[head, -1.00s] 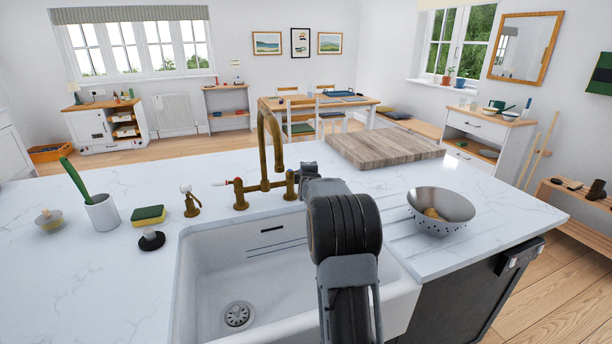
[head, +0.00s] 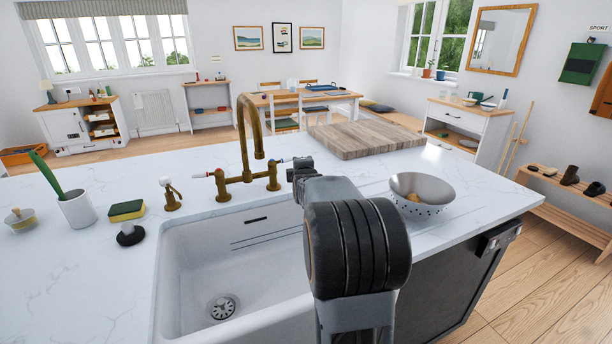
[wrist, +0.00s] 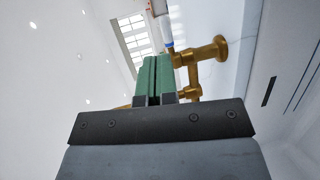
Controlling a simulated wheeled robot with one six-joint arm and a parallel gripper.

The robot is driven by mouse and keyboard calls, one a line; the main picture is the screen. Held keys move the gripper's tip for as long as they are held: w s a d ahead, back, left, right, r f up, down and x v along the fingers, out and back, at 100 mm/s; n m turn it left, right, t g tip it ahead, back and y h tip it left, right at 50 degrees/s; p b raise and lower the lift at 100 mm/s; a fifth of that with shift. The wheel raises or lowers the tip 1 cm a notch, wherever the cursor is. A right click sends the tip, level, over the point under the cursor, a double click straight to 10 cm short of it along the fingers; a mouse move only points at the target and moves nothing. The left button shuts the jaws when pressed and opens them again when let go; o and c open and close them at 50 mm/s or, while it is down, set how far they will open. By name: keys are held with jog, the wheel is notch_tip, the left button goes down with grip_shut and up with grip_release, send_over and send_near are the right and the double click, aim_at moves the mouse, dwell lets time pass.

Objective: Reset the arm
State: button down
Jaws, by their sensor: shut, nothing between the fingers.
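My arm (head: 357,245) reaches forward over the right part of the white sink (head: 235,270) in the head view. In the wrist view the green fingers of my gripper (wrist: 153,80) are closed together with nothing between them. In the head view the gripper end is mostly hidden by my own arm, near the brass tap's (head: 246,185) right side. The tap also shows in the wrist view (wrist: 205,52), just right of the fingers, with a blue-marked white lever (wrist: 167,35) close to them. I cannot tell whether they touch.
A wooden board (head: 365,138) lies behind my arm. A metal colander (head: 421,195) stands right of it. A sponge (head: 127,210) and a cup with a green-handled brush (head: 77,209) stand left of the sink.

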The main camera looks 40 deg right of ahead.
jog(key=shift+s+a+r, duration=0.15)
jog(key=shift+s+a, duration=0.05)
jog(key=shift+s, duration=0.65)
jog(key=shift+s+a+r, duration=0.15)
jog(key=shift+s+a, duration=0.05)
jog(key=shift+s, duration=0.6)
jog(key=s+a+f+m+g+y+p, duration=0.1)
jog(key=s+a+f+m+g+y, duration=0.2)
jog(key=s+a+f+m+g, duration=0.45)
jog(key=s+a+r+m+g+y+p, duration=0.1)
jog(key=s+a+r+m+y+p, duration=0.1)
jog(key=s+a+p, duration=0.2)
jog(key=s+a+r+m+g+y+p, duration=0.1)
jog(key=s+a+p, duration=0.3)
jog(key=s+a, duration=0.7)
jog(key=a+r+m+y, duration=0.1)
jog(key=a, duration=0.5)
jog(key=shift+y, duration=0.4)
jog(key=shift+m+g, duration=0.25)
